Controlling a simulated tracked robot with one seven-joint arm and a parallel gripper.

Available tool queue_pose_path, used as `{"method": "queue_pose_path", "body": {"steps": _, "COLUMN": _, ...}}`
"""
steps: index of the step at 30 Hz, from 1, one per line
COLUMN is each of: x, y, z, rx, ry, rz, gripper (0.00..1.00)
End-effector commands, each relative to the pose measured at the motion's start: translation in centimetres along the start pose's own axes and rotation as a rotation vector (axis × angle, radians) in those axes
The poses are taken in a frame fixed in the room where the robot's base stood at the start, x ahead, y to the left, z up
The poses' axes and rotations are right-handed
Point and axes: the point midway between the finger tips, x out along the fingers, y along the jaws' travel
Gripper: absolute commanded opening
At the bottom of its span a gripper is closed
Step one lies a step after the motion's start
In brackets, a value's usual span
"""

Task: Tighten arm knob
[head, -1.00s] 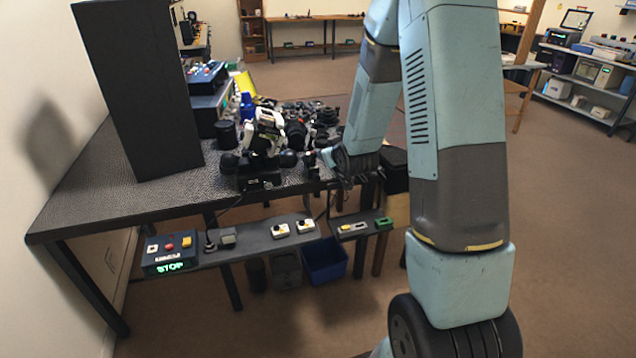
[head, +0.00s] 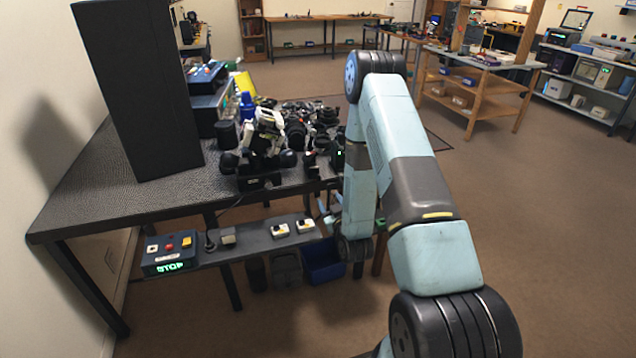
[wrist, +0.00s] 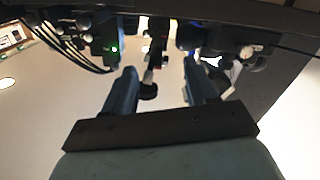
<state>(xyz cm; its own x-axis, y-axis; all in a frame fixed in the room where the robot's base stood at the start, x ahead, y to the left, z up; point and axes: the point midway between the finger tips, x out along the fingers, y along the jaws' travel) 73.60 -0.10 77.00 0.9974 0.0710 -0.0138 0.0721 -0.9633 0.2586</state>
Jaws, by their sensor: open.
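In the wrist view my gripper (wrist: 163,80) is open, with one blue-grey finger on each side. A small black knob (wrist: 148,90) on a short light stem shows between the fingers, closer to the left one. I cannot tell its depth or whether it is the arm knob; no contact is clear. In the head view a white and black device (head: 265,135) with round black ends stands on the dark bench. My forearm hangs down at the bench's right end, and my gripper is small and mostly hidden there.
The dark bench (head: 130,205) has a tall black panel (head: 135,90) at its left. Below its front edge are a control box reading STOP (head: 170,252), a shelf with white switches (head: 280,230) and a blue bin (head: 325,262). The floor to the right is open.

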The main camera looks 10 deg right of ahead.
Motion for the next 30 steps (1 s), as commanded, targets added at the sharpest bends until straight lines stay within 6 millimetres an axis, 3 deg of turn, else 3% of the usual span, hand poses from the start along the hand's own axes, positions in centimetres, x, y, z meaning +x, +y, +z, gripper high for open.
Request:
{"method": "queue_pose_path", "body": {"steps": 8, "x": 0.8, "y": -0.1, "z": 0.4, "rx": 0.000, "ry": 0.015, "rz": 0.007, "gripper": 0.57}}
{"method": "queue_pose_path", "body": {"steps": 24, "x": 9.9, "y": 0.0, "z": 0.2, "rx": 0.000, "ry": 0.015, "rz": 0.007, "gripper": 0.57}}
{"method": "queue_pose_path", "body": {"steps": 30, "x": 12.3, "y": 0.0, "z": 0.3, "rx": 0.000, "ry": 0.014, "rz": 0.007, "gripper": 0.57}}
